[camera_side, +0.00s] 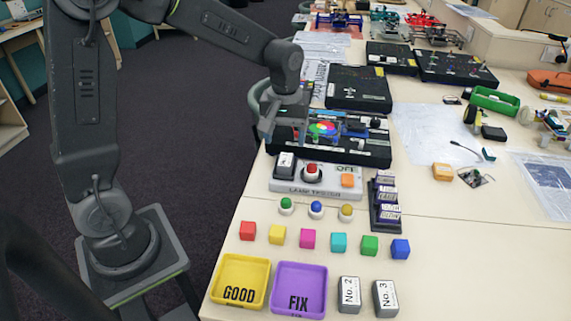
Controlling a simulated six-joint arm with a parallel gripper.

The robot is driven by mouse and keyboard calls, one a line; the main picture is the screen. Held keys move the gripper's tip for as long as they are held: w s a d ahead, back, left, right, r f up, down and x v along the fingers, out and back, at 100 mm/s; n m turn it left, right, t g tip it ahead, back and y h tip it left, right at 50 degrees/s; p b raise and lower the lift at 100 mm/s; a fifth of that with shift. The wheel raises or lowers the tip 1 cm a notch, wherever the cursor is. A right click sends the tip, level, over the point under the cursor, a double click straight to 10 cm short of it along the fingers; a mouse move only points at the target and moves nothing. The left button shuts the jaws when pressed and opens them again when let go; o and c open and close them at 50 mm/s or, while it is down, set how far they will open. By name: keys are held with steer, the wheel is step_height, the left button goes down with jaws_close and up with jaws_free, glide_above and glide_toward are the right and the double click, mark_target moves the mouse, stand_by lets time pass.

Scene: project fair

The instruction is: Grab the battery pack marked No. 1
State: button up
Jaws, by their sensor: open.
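A dark battery pack with a white label (285,163) stands at the left end of the lamp tester (318,189); its marking is too small to read. Two similar packs stand at the front of the table: one marked No. 2 (349,294) and one marked No. 3 (385,298). No label reading No. 1 can be made out. My gripper (268,126) is open and appears empty. It is above and behind the pack on the tester, near the left end of a black case, apart from the pack.
A yellow GOOD tray (241,258) and a purple FIX tray (325,276) lie at the front left. Several coloured cubes and three domed buttons sit between them and the tester. A dark rack (385,204) stands right of the tester. The table's right front is clear.

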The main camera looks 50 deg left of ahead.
mark_target(285, 159)
steer(key=shift+s+d+f, duration=0.1)
steer(key=shift+d+f, duration=0.05)
steer(key=shift+f, duration=1.35)
steer(key=shift+s+d+f, duration=0.1)
steer(key=shift+f, duration=1.35)
steer(key=shift+c, duration=0.4)
steer(key=c, duration=1)
steer(key=shift+o, duration=0.2)
steer(key=shift+w+r, duration=0.1)
steer(key=shift+r, duration=0.05)
